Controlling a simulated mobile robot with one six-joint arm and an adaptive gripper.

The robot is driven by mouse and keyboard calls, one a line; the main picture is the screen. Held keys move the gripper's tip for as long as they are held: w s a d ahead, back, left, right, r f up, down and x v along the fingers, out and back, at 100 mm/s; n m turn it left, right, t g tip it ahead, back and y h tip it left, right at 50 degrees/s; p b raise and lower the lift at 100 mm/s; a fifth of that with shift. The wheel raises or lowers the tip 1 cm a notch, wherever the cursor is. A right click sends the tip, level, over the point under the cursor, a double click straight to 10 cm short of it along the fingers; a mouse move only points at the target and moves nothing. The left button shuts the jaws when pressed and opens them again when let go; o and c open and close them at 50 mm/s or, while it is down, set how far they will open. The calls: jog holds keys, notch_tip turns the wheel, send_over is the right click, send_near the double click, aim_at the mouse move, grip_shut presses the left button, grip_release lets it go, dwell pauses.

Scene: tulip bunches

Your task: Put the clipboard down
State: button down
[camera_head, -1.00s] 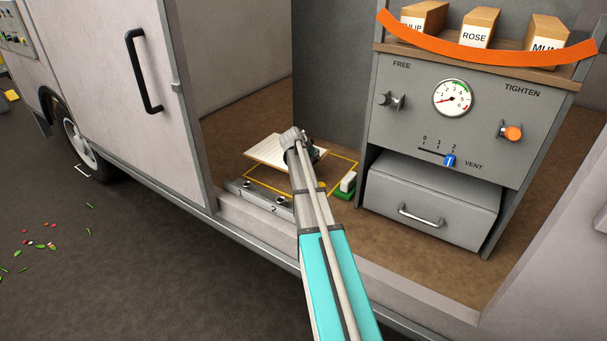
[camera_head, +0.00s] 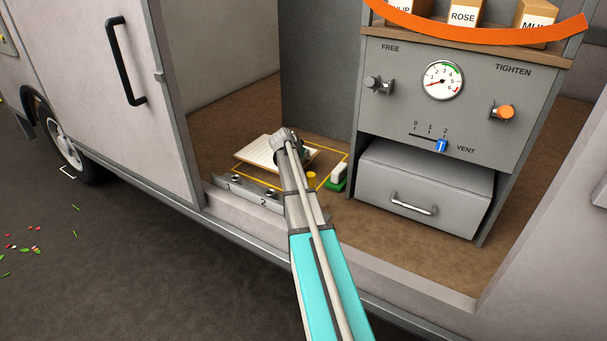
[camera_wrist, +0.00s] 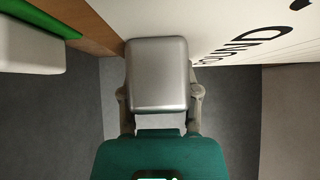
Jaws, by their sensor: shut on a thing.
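The clipboard (camera_head: 262,151) shows in the head view as a pale, lined board over the van floor, at the yellow marked outline (camera_head: 340,170). My gripper (camera_head: 287,138) is shut on the clipboard and covers its right part. In the wrist view the clipboard's white sheet (camera_wrist: 225,28), with large black lettering, fills the upper right, and its brown edge (camera_wrist: 95,32) runs along the left. I cannot tell whether the clipboard touches the floor.
A green-and-white block (camera_head: 338,175) stands just right of the clipboard. A numbered metal strip (camera_head: 247,191) lies in front. A grey cabinet with a drawer (camera_head: 420,195) stands to the right, and a grey panel (camera_head: 318,85) behind. The van door (camera_head: 130,100) is at left.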

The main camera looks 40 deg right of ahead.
jog(key=shift+f+b, duration=0.75)
jog(key=shift+f, duration=0.4)
jog(key=shift+f+b, duration=1.9)
jog(key=shift+c, duration=1.6)
grip_release()
jog(key=shift+a+r, duration=0.1)
jog(key=shift+r, duration=0.05)
jog(key=p+v, duration=0.8)
jog(key=v, duration=0.3)
jog(key=shift+s+a+r+p, duration=0.1)
jog(key=shift+a+r+p, duration=0.15)
jog(key=shift+p, duration=0.05)
